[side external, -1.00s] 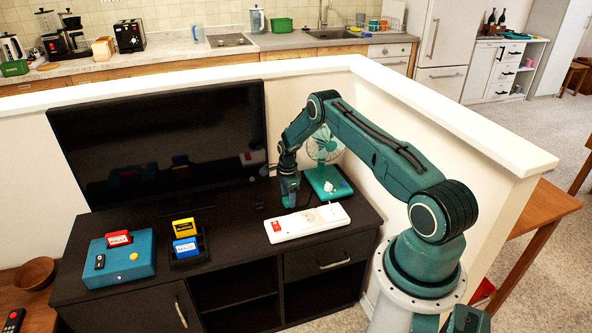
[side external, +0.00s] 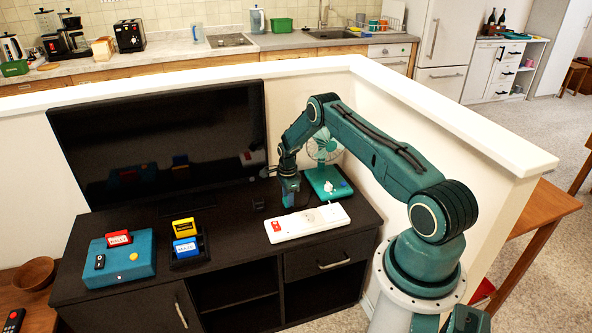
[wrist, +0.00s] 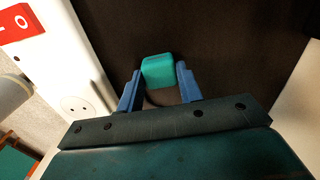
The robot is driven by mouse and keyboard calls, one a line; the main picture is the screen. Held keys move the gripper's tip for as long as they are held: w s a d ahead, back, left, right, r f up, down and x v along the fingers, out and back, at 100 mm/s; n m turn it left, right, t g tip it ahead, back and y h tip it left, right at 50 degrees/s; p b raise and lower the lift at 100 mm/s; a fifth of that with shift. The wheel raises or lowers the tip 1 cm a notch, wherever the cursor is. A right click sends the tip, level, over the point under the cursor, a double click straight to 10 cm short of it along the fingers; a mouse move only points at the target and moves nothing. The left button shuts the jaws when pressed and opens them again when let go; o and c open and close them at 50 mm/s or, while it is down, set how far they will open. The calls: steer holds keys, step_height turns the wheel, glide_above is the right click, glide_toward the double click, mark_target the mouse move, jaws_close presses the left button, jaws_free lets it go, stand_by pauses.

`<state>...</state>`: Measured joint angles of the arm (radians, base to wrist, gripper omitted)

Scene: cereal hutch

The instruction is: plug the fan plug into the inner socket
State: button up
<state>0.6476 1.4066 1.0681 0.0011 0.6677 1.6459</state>
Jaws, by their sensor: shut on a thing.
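A teal block-shaped plug (wrist: 158,71), which I take as the fan plug, sits between the blue fingertips of my gripper (wrist: 159,80) in the wrist view. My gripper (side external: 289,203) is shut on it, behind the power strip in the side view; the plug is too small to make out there. The white power strip (side external: 308,222) lies on the dark cabinet and has a red switch at its left end. In the wrist view the strip (wrist: 60,65) is to the left, apart from the plug. One round socket (wrist: 75,105) shows; other sockets are hidden or unclear.
The teal fan (side external: 325,180) stands right of my gripper near the low wall. A black TV (side external: 160,140) stands behind to the left. A teal box (side external: 120,262) and a black holder with yellow and blue cards (side external: 187,250) lie left on the cabinet (side external: 240,225).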

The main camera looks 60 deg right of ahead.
steer(key=shift+r, duration=0.1)
step_height(320, 180, up, 20)
stand_by(0.9)
steer(key=shift+f, duration=0.25)
stand_by(0.3)
steer(key=s+a+f, duration=0.6)
steer(key=s+f, duration=0.3)
steer(key=s, duration=0.2)
steer(key=shift+a+f+m, duration=0.15)
steer(key=shift+a+m, duration=0.2)
steer(key=shift+m, duration=0.05)
steer(key=shift+f, duration=0.15)
steer(key=shift+f, duration=2.75)
steer(key=shift+f, duration=0.65)
stand_by(0.5)
